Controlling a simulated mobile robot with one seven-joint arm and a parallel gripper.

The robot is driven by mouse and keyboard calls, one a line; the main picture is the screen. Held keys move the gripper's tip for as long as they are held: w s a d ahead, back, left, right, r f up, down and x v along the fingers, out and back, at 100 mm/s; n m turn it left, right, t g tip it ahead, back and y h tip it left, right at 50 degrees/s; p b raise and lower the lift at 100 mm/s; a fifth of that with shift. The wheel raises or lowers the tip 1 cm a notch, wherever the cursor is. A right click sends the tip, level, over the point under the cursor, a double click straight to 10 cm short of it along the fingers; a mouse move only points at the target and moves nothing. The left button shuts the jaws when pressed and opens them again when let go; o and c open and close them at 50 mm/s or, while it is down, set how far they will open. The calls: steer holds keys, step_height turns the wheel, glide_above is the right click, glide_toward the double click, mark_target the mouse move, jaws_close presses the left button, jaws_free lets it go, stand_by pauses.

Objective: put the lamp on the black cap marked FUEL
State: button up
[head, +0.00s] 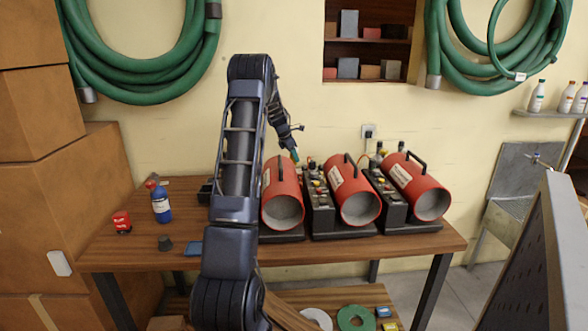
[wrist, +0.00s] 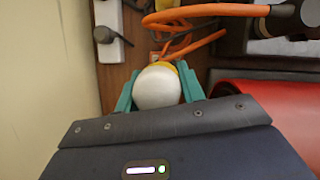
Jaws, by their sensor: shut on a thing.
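My gripper (head: 295,155) is behind the leftmost red cylinder unit, above the back of the table. In the wrist view, its teal fingers (wrist: 157,90) are shut on a pale rounded thing with a yellow rim, which looks like the lamp (wrist: 156,88). No black cap marked FUEL can be made out. Small coloured fittings (head: 319,186) sit on the black box (head: 320,212) between the left and middle red units, but their markings are too small to read. My arm hides part of the table left of the units.
Three red cylinder units (head: 282,190) stand in a row on the wooden table (head: 130,250). A blue bottle (head: 160,204), a red item (head: 121,222) and a dark cup-like piece (head: 165,243) stand at left. Orange cables (wrist: 200,12) and a power strip (wrist: 109,40) lie near my gripper.

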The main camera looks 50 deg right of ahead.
steer(key=shift+f, duration=3.2)
steer(key=shift+f, duration=0.1)
steer(key=o, duration=1)
steer(key=v, duration=1.2)
steer(key=shift+r, duration=0.2)
